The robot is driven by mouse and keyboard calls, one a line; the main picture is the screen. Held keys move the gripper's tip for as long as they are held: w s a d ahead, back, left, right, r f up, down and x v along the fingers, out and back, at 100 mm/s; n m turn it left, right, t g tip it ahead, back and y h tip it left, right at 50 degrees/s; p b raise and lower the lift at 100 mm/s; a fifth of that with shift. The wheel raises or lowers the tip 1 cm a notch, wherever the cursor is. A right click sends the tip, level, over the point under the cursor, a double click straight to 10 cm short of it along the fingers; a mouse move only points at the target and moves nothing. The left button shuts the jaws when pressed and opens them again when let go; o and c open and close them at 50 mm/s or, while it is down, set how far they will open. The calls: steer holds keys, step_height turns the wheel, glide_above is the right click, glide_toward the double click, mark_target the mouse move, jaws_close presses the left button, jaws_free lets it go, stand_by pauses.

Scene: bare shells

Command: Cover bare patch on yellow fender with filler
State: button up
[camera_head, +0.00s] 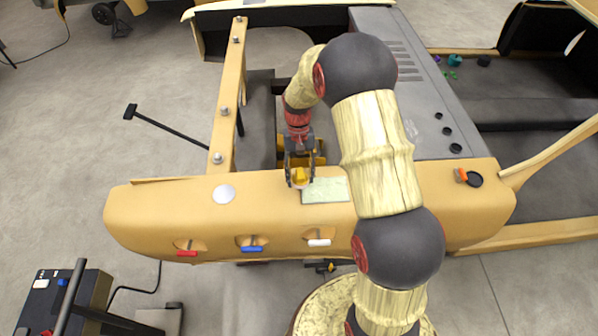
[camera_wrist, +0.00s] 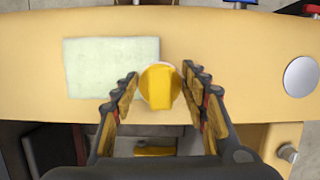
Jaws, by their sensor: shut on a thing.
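The yellow fender (camera_head: 160,210) lies across the front of the shell. A round silvery bare patch (camera_head: 224,194) is on its top, left of my gripper; in the wrist view the patch (camera_wrist: 302,77) is at the right edge. My gripper (camera_head: 299,178) is shut on a yellow tool with a pale round base, and the tool (camera_wrist: 160,88) shows between the fingertips in the wrist view. The tool is over the fender beside a pale green rectangular sheet (camera_head: 325,190), which also shows in the wrist view (camera_wrist: 112,68). I cannot tell whether the base touches the fender.
Red (camera_head: 187,253), blue (camera_head: 252,249) and white (camera_head: 319,242) handles line the fender's near side. An orange item (camera_head: 461,175) and a black ring (camera_head: 475,180) are at the right. A yellow rail (camera_head: 230,110) with bolts rises behind the patch. The fender's top between patch and tool is clear.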

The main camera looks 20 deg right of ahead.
steer(key=shift+s+r, duration=0.2)
steer(key=shift+r, duration=0.35)
steer(key=shift+w+a+r+p, duration=0.1)
steer(key=shift+w+r+p, duration=0.1)
steer(key=shift+r+p, duration=1.3)
steer(key=shift+r, duration=0.65)
steer(key=shift+s, duration=0.1)
steer(key=shift+s, duration=0.1)
